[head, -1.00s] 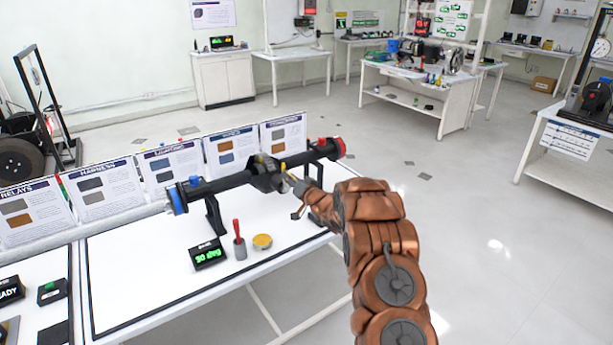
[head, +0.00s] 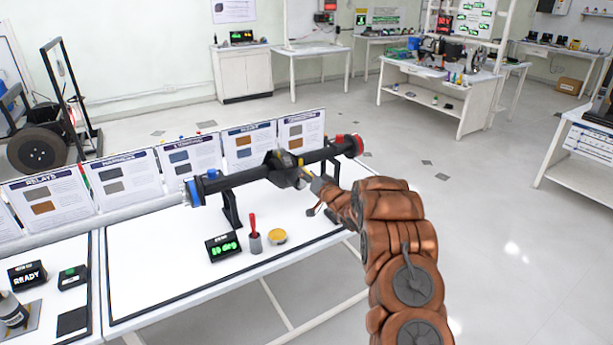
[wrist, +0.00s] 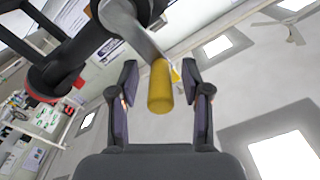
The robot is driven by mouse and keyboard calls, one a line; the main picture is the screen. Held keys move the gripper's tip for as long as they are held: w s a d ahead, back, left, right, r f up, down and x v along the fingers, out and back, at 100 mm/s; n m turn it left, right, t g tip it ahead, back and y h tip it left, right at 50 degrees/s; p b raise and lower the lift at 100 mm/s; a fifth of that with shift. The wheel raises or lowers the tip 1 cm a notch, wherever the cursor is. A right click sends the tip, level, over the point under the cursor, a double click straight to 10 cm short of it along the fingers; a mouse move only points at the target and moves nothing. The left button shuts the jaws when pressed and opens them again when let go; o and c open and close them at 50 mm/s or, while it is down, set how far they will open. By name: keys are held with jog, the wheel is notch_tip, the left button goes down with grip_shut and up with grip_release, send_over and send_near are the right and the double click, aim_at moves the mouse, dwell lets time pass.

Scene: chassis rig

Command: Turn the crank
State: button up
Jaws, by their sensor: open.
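The crank is a grey metal arm (wrist: 138,30) with a yellow cylindrical handle (wrist: 160,88), fixed at the middle of a dark axle (head: 240,178). The axle lies on black stands on a white bench, with a blue left end and a red right end. My gripper (wrist: 160,75) is open, one finger on each side of the handle, with gaps visible on both sides. In the head view my gripper (head: 316,192) is small beside the axle's central housing (head: 284,168), and its fingers are hard to make out.
On the bench stand a small display with green digits (head: 222,246), a cup with a red-handled tool (head: 255,241) and a yellow-topped round tin (head: 277,237). Several info boards (head: 191,164) line the back edge. Open floor lies to the right.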

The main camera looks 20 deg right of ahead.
jog(key=shift+s, duration=0.1)
jog(key=s+d, duration=0.1)
jog(key=s, duration=1)
jog(key=shift+s+d, duration=0.35)
jog(key=shift+r, duration=0.1)
